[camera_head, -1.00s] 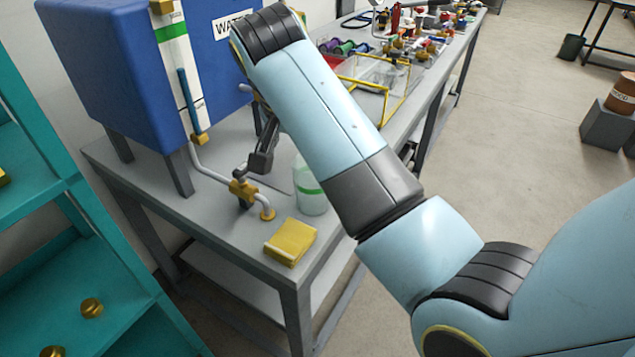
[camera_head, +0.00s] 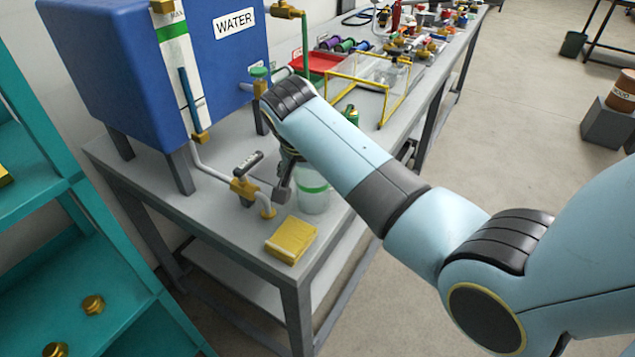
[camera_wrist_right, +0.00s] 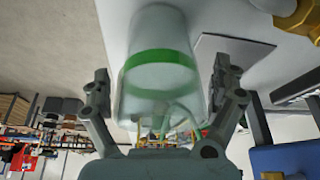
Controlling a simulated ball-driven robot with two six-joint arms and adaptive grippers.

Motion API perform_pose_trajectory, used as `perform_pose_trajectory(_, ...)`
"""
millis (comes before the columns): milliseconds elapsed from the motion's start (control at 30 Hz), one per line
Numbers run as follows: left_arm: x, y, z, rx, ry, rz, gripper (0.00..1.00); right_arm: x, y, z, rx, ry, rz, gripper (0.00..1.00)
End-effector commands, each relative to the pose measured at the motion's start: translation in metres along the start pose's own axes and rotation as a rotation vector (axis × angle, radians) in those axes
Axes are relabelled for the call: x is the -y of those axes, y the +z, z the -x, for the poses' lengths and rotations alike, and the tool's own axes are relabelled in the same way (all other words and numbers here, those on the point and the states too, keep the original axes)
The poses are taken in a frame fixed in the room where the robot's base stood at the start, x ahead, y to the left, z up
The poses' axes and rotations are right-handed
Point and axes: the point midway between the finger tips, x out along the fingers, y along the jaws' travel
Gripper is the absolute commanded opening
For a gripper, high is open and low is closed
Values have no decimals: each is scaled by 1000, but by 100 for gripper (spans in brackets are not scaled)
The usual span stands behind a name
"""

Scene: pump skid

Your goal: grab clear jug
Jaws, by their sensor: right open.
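The clear jug (camera_head: 313,198) stands on the grey bench near its front end. It is translucent with a green band. In the head view my right forearm passes just above and behind it. My right gripper (camera_head: 283,187) is low at the jug's left side, partly hidden by the arm. In the right wrist view the jug (camera_wrist_right: 158,65) lies between the two open fingers of the gripper (camera_wrist_right: 165,88), with a visible gap on the right side. My left gripper is not in view.
A yellow sponge-like block (camera_head: 291,240) lies in front of the jug. A brass valve with a pipe (camera_head: 244,187) stands close on the left. The blue water tank (camera_head: 150,70) is behind. A yellow-framed clear box (camera_head: 375,85) and red tray (camera_head: 312,65) stand farther back.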

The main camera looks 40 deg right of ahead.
Motion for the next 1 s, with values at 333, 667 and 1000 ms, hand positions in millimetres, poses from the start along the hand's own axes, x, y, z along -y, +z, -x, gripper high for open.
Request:
perform_pose_trajectory(333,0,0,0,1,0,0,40,0,0,0,0,0,1,55)
perform_pose_trajectory(667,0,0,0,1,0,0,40,0,0,0,0,0,1,38)
perform_pose_trajectory(1000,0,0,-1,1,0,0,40,1,-4,9,-1,-1,0,38)
